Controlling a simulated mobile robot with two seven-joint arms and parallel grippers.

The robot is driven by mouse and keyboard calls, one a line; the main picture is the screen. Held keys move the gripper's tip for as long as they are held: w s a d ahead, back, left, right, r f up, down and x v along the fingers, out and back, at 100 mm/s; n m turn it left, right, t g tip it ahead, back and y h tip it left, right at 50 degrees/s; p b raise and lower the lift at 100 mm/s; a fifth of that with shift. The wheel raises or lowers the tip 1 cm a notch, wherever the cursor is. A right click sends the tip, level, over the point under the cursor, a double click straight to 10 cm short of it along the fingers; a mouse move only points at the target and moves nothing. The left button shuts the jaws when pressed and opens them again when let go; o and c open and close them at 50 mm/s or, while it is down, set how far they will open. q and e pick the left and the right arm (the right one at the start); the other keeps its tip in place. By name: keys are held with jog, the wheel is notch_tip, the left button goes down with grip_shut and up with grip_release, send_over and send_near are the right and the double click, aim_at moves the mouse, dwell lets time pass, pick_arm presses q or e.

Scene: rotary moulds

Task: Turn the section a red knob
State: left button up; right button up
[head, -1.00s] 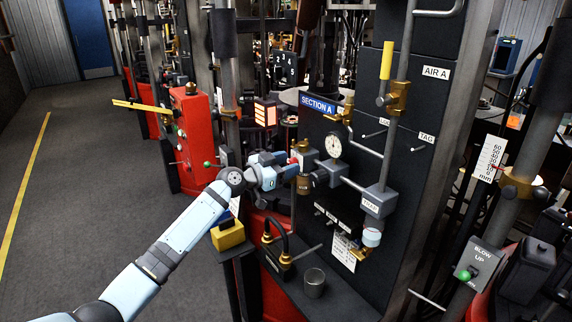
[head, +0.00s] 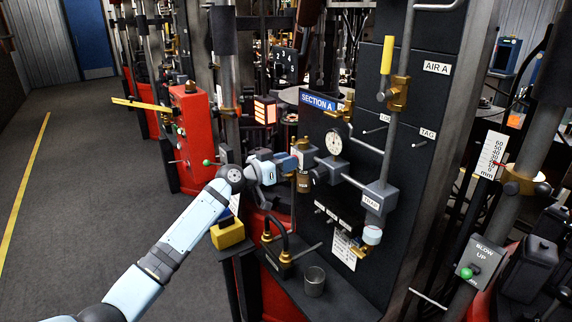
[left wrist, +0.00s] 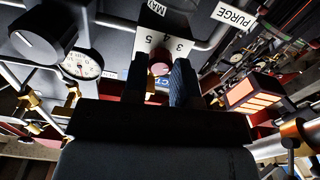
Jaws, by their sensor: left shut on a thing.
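The SECTION A panel (head: 318,101) stands right of centre in the head view. My left gripper (head: 292,162) reaches its left side, beside the brass and grey valve fittings. The red knob is hidden by the gripper in the head view. The gripper is shut on the knob. My right gripper is not in view.
A round gauge (head: 334,143) and a TRAP box (head: 378,198) are right of the gripper. A large black knob (left wrist: 43,35) is near in the wrist view. Open floor lies left.

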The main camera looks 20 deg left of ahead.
pick_arm(q)
jog(key=n+p, duration=0.4)
jog(key=n, duration=1)
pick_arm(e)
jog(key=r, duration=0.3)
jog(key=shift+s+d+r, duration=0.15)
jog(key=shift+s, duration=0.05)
pick_arm(q)
jog(key=shift+n, duration=0.3)
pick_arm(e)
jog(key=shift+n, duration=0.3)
pick_arm(q)
jog(key=o, duration=0.9)
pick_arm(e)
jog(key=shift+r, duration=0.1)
pick_arm(q)
jog(key=shift+o, duration=0.2)
jog(key=b+v, duration=0.1)
jog(key=v, duration=1.3)
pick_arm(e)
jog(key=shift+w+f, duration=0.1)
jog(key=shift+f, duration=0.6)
